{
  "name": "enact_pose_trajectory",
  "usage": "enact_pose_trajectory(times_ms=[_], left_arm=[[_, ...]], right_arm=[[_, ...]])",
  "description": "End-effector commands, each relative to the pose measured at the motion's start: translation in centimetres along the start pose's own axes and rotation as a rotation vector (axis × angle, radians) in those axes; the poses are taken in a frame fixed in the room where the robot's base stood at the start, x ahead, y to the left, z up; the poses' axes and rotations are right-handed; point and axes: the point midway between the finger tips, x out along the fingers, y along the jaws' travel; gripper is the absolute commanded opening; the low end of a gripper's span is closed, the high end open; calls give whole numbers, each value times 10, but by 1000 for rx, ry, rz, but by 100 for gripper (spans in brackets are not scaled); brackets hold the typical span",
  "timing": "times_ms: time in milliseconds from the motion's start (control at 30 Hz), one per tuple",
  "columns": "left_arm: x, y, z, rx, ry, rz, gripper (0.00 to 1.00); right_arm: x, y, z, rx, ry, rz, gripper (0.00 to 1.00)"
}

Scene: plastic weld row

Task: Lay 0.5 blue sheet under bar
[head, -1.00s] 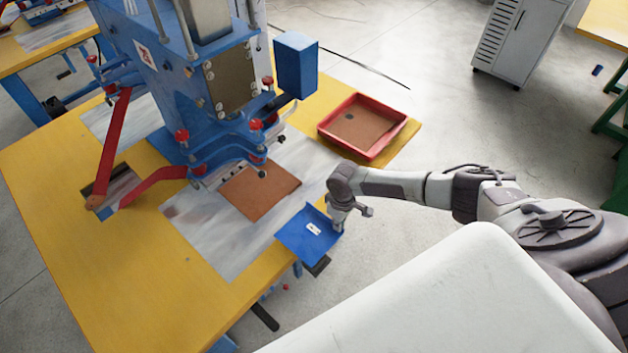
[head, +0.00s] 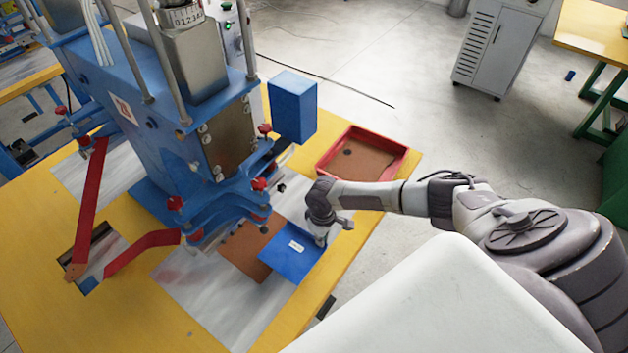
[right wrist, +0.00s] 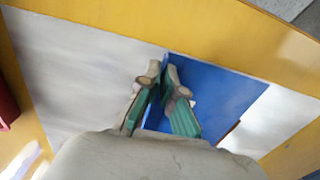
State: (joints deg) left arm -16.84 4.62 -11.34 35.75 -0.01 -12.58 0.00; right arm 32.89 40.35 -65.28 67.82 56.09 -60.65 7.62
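The blue sheet (head: 283,262) bears a small white label and lies at or just above the front right of the grey metal plate (head: 205,305). It overlaps the right part of a brown sheet (head: 240,243). My right gripper (head: 321,238) is shut on the blue sheet's right edge. In the right wrist view the fingers (right wrist: 161,75) pinch one edge of the blue sheet (right wrist: 222,95). The welding bar under the blue press head (head: 228,212) stands left of the blue sheet, over the brown sheet, and partly hides it. My left gripper is not in view.
A red tray (head: 405,158) with brown material stands at the table's back right. A blue box (head: 293,107) juts from the press above the work area. Red levers (head: 90,205) reach out on the left. The yellow table (head: 40,225) is clear at front left.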

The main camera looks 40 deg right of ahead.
Motion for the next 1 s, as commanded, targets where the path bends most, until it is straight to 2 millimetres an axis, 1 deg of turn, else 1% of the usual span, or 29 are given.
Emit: enact_pose_trajectory(times_ms=[167, 400, 467, 567, 800, 1000], left_arm=[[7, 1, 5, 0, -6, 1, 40], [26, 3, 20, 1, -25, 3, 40], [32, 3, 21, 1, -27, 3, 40], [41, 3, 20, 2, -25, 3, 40], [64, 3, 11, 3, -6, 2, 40], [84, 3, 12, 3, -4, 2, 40]], right_arm=[[3, 0, -6, 0, 0, 0, 0], [6, 0, -28, -1, 1, 1, 0], [6, 0, -34, -1, 2, 0, 0], [7, 0, -44, 0, 1, 0, 0], [9, 0, -69, -1, 2, 0, 0], [10, 0, -88, -1, 2, 0, 0]])
